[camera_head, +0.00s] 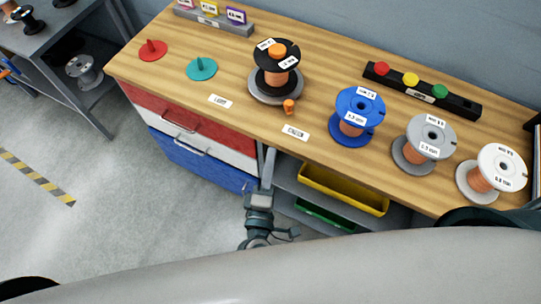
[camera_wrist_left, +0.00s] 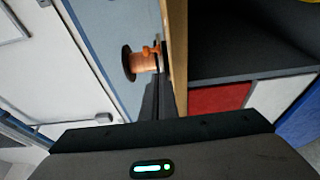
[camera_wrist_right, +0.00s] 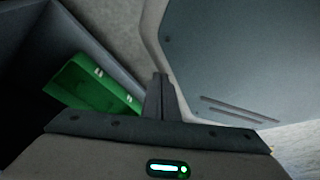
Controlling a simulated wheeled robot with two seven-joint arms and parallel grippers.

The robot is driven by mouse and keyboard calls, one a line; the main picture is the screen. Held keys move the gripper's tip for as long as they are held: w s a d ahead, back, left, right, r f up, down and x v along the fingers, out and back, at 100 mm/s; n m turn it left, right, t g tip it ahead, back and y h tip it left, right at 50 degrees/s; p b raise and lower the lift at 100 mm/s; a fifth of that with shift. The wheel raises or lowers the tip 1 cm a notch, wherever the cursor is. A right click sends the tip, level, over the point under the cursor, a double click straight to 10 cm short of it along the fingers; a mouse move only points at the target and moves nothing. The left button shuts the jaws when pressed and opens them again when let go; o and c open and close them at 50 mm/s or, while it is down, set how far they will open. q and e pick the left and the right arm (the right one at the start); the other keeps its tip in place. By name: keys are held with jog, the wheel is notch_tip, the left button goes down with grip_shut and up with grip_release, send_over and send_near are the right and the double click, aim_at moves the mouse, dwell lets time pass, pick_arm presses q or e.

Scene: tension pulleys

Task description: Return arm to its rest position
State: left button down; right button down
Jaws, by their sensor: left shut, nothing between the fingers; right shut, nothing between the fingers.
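My left gripper (camera_head: 266,180) is low in front of the bench's near edge in the head view, below the tabletop and apart from the spools. Its fingers (camera_wrist_left: 158,98) are shut and empty in the left wrist view, with a copper spool (camera_wrist_left: 145,62) seen beyond them. My right gripper's fingers (camera_wrist_right: 160,92) are shut and empty in the right wrist view, close to a green bin (camera_wrist_right: 90,85) in the picture. I cannot make out the right fingers in the head view.
Blue (camera_head: 370,107), grey (camera_head: 442,130) and white (camera_head: 513,160) spools stand along the bench's right side. An orange part (camera_head: 288,106) lies near the black spool. A yellow bin (camera_head: 345,187) sits on the shelf below. Open floor (camera_head: 120,220) lies left.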

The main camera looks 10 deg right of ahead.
jog(key=shift+s, duration=0.25)
